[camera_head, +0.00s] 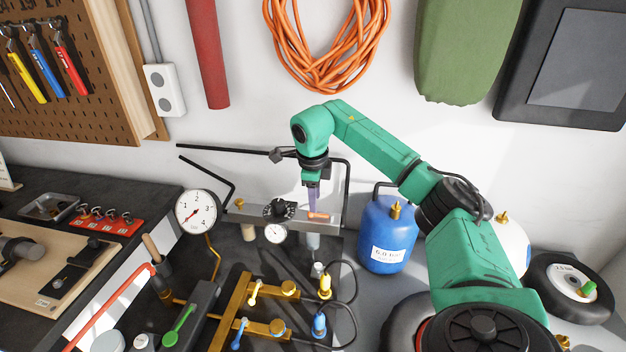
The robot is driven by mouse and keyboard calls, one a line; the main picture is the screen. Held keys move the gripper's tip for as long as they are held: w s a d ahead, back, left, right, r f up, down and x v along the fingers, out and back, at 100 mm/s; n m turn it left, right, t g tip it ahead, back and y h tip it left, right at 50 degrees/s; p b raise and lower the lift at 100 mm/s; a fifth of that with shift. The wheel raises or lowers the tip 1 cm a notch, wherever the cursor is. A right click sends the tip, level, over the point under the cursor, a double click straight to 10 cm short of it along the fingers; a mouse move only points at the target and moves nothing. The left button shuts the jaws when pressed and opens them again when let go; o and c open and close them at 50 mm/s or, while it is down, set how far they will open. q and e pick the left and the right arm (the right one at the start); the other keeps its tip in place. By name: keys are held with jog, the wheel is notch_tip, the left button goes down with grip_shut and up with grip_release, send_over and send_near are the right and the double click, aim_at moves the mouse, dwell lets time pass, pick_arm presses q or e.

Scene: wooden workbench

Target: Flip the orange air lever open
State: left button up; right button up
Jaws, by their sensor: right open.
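A small orange lever (320,216) sits on the front of a grey metal bar (240,213) at the back of the bench. My right gripper (314,208) points down at the lever, with its fingers open right beside it. The fingers partly cover the lever, and I cannot tell whether they touch it. A black knob (279,210) and a small white gauge (275,233) are on the bar to the left of the lever. My left gripper is not in view.
A larger gauge (197,211) stands left of the bar. A blue air tank (387,235) stands to the right, close to my right arm. Brass pipes (240,300) with coloured valves fill the front of the bench. An orange hose (322,88) hangs on the wall.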

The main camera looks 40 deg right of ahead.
notch_tip(320, 180, up, 10)
jog(key=s+a, duration=0.1)
jog(key=shift+a, duration=0.4)
jog(key=shift+f, duration=0.1)
